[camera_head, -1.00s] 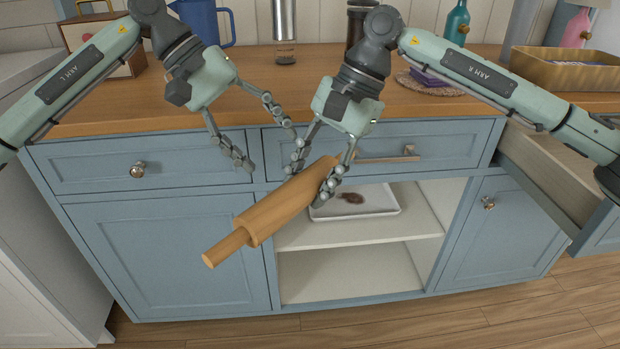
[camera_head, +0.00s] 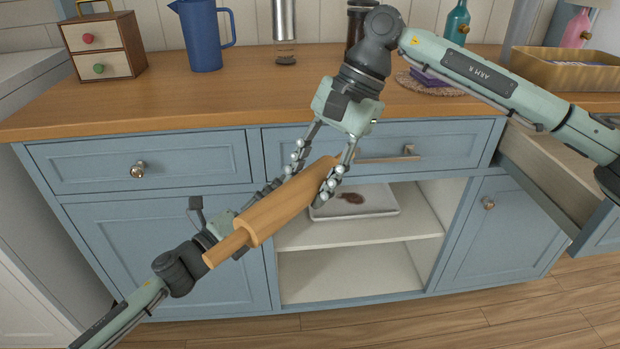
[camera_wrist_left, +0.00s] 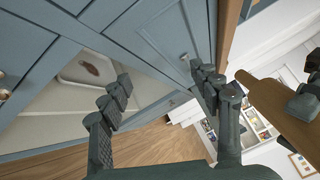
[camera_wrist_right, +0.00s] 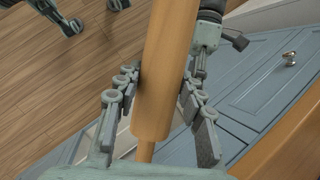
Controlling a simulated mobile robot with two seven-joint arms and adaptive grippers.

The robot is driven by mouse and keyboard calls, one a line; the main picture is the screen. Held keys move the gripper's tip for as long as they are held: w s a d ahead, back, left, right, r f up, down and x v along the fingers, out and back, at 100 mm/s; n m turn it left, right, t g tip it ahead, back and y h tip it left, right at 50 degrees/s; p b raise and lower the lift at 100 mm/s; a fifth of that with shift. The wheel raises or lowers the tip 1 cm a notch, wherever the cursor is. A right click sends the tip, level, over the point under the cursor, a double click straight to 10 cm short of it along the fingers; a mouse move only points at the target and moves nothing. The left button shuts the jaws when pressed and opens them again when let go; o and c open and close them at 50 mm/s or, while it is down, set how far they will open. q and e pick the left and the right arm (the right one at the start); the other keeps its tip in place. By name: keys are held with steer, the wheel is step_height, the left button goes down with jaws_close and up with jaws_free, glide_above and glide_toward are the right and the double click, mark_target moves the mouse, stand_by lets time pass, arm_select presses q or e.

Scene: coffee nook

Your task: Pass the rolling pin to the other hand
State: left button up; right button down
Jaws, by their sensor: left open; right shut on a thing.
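The wooden rolling pin (camera_head: 280,208) slants in the air in front of the cabinets, its near handle down to the left. My right gripper (camera_head: 314,178) is shut on its upper barrel; the right wrist view shows the pin (camera_wrist_right: 165,85) between the fingers. My left gripper (camera_head: 234,196) is open, low on the left and partly hidden behind the pin. In the left wrist view, nothing is between its spread fingers (camera_wrist_left: 165,92); the pin (camera_wrist_left: 285,115) lies outside them, to the right.
The wooden counter (camera_head: 180,104) runs behind, with a blue pitcher (camera_head: 203,36) and a small drawer box (camera_head: 106,48) on it. An open drawer (camera_head: 555,172) juts out at the right. A white tray (camera_head: 377,209) sits on the open shelf below.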

arm_select(q)
steer(key=s+a+f+n+g+y, duration=0.1)
steer(key=s+a+f+n+y, duration=0.2)
steer(key=a+f+n+y, duration=0.55)
steer(key=s+a+f+n+g+y, duration=0.1)
steer(key=s+a+f+n+y, duration=0.45)
steer(key=n, duration=0.55)
steer(key=s+a+f+n+g, duration=0.2)
steer(key=s+f+n+g, duration=0.2)
steer(key=s+f, duration=0.3)
steer(key=s+a+f+n+g, duration=0.3)
steer(key=s+f+n+g, duration=0.2)
steer(key=s, duration=0.8)
step_height(320, 180, down, 3)
steer(key=shift+s+a+r+h, duration=0.2)
steer(key=shift+s+a+h, duration=0.1)
steer(key=shift+s, duration=0.1)
